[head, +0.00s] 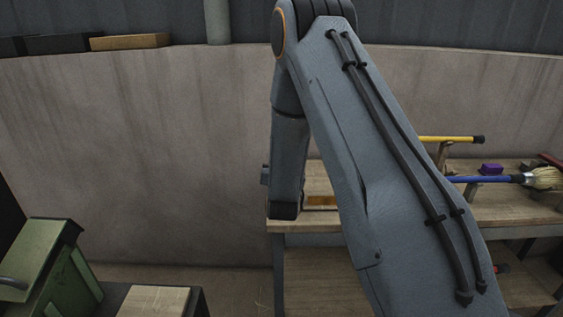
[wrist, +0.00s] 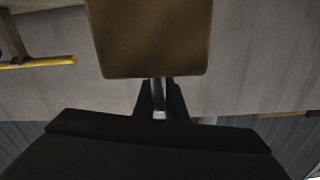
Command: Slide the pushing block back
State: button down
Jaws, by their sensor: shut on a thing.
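A brown wooden block (wrist: 150,38), which looks like the pushing block, fills the upper middle of the wrist view. A thin metal piece (wrist: 159,88) runs from its near edge to between the dark fingers of my gripper (wrist: 159,105). The fingers are shut on this metal piece, which looks like the block's handle. In the head view my arm's lower end hangs over the left end of the wooden bench (head: 310,226), and my gripper cannot be made out. A small orange-brown piece (head: 321,201) shows there; I cannot tell if it is the block.
A yellow handle (head: 449,139), a blue-handled broom (head: 495,179) with straw bristles and a purple block (head: 492,168) are on the bench's right side. A green machine (head: 45,270) and a low wood-topped stand (head: 153,301) are at lower left. A plain wall stands behind.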

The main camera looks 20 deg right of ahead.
jog(key=shift+a, duration=0.2)
jog(key=c, duration=1.8)
grip_release()
jog(key=shift+a, duration=0.25)
jog(key=shift+d, duration=0.2)
jog(key=shift+s, duration=0.1)
jog(key=b+v, duration=0.2)
jog(key=v, duration=0.5)
jog(key=shift+s+a, duration=0.1)
jog(key=shift+s, duration=0.3)
